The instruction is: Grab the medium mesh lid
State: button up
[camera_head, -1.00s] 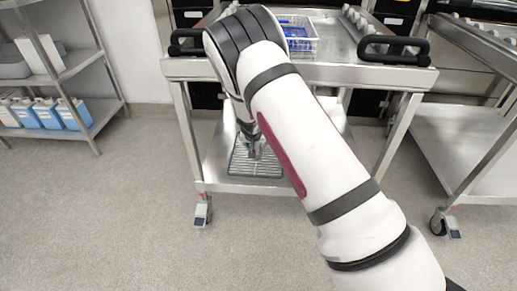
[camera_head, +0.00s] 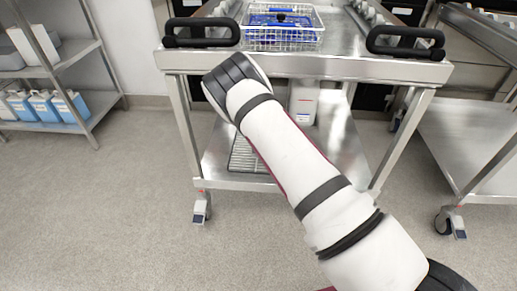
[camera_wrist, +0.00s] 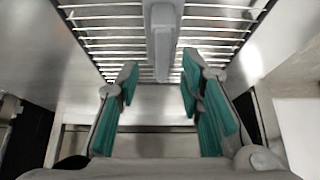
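The mesh lid (camera_head: 243,156), a flat grid of thin metal bars, lies on the cart's lower shelf (camera_head: 215,172), partly hidden by my arm. In the wrist view the lid (camera_wrist: 215,33) fills the top middle, with a raised grey handle bar (camera_wrist: 163,38) along its centre. My gripper (camera_wrist: 158,76) is open, its teal-padded fingers apart on either side of the handle's near end in the picture. I cannot tell whether the fingers are low enough to straddle it. Nothing is held. In the head view my gripper is hidden behind my arm.
A wire basket (camera_head: 282,38) with blue contents stands on the cart's top (camera_head: 345,68), above the lid. A white container (camera_head: 303,102) stands on the lower shelf. The cart's legs (camera_head: 181,125) flank the opening. A shelf with blue bottles (camera_head: 72,105) is at left.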

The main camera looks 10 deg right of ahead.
jog(key=shift+x, duration=2.6)
jog(key=shift+w+a+r, duration=0.1)
jog(key=shift+w+a, duration=0.05)
grip_shut()
